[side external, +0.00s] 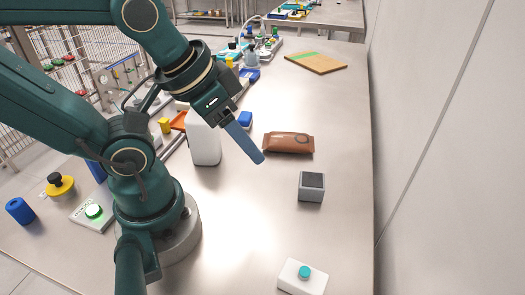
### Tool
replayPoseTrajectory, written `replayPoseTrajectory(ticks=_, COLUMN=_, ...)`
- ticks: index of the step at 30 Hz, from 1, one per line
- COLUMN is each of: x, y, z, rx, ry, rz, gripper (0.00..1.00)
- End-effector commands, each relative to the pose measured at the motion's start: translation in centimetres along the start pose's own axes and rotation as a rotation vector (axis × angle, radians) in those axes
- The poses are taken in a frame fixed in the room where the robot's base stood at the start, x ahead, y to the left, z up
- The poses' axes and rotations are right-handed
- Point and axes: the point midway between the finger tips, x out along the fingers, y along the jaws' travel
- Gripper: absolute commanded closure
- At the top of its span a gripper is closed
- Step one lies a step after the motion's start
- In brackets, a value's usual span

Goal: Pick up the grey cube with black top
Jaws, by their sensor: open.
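The grey cube with black top (311,187) sits on the bare metal table (262,225), right of the middle in the side external view. Its dark top faces up and nothing touches it. My gripper (259,157) is in the air to the upper left of the cube, pointing down and to the right, apart from it. It is open and seems to hold nothing. From this side its blue fingers overlap, so the gap between them is hidden.
A brown packet (289,143) lies just behind the cube. A white container (205,145) stands behind my gripper. A white box with a teal button (303,276) sits at the front. A wooden board (316,63) lies farther back. The table around the cube is clear; a wall runs along the right.

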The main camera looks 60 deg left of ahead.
Motion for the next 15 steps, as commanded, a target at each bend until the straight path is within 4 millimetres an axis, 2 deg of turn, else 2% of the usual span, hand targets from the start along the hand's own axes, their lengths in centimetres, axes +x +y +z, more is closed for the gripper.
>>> replayPoseTrajectory(ticks=1, x=0.0, y=0.0, z=0.0, rx=0.0, ry=0.0, rz=0.0, gripper=0.35)
replayPoseTrajectory(ticks=3, x=0.0, y=0.0, z=0.0, rx=0.0, ry=0.0, rz=0.0, gripper=0.08)
replayPoseTrajectory(ticks=4, x=0.0, y=0.0, z=0.0, rx=0.0, ry=0.0, rz=0.0, gripper=0.0)
replayPoseTrajectory(ticks=12, x=0.0, y=-0.01, z=0.06, rx=0.012, ry=-0.003, rz=0.0, gripper=0.0)
replayPoseTrajectory(ticks=15, x=-0.2, y=-0.84, z=0.26, rx=0.086, ry=-0.018, rz=-0.039, gripper=0.0)
